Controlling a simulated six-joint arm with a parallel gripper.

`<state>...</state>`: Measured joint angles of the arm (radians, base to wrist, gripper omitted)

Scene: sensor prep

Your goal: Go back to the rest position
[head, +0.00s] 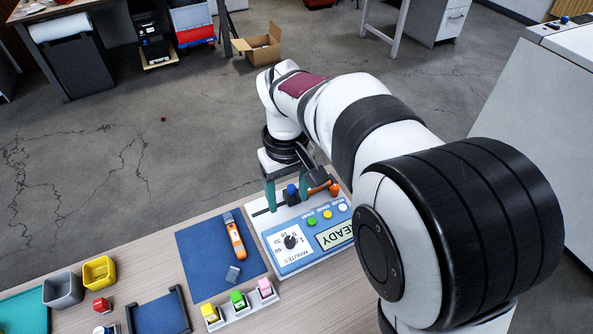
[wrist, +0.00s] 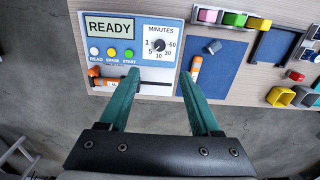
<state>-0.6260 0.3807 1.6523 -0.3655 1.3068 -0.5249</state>
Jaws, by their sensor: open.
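My gripper (head: 288,195) is open and empty, with its two teal fingers apart above the back part of the white and blue device. In the wrist view, my gripper (wrist: 159,84) spans the device's right edge. The device (head: 288,262) has a READY display, a minutes dial and several coloured buttons; it also shows in the wrist view (wrist: 135,50). An orange piece (wrist: 112,84) lies at the left of the device's dark slot, partly hidden by the left finger. An orange and white tool (head: 236,238) lies on the blue mat (head: 198,250).
A small grey block (head: 232,274) lies on the mat. Yellow, green and pink blocks (head: 238,299) stand in white holders at the front. A yellow cup (head: 99,272), a grey cup (head: 62,290) and a blue tray (head: 160,315) stand left. Open floor lies beyond the table.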

